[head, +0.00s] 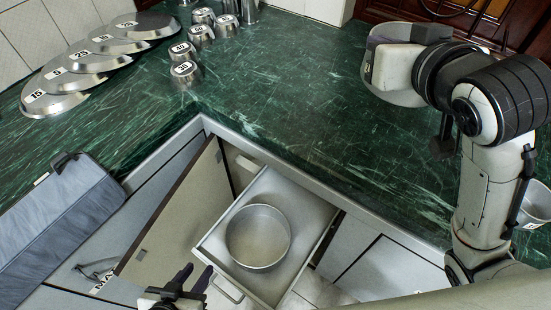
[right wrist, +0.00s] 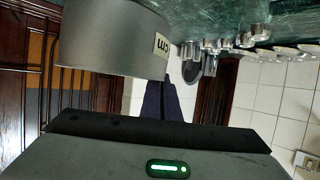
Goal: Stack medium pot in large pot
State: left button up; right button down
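A round metal pot (head: 258,240) sits in the open drawer (head: 310,205) in the head view; its size is not marked where I can see. A second grey pot (head: 398,96) is at the upper right, partly behind my right arm's end. In the right wrist view a labelled grey pot (right wrist: 112,38) is close to the camera; its lettering is only partly readable. My right gripper's fingers are mostly hidden, so its grip on that pot is unclear. My left gripper (head: 190,281) is at the bottom, fingers apart and empty, left of the drawer's front.
Numbered metal lids (head: 88,63) lie in a row at the upper left, with several labelled metal cups (head: 187,73) beside them. Another labelled pot (head: 536,204) shows at the right edge. A cabinet door (head: 172,215) stands open left of the drawer. The green counter's middle is clear.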

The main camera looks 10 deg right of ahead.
aim_at(257, 243)
jog(key=z, duration=0.5)
jog(key=k, duration=1.15)
jog(key=u, duration=0.85)
jog(key=i, duration=0.5)
jog(key=u, duration=0.05)
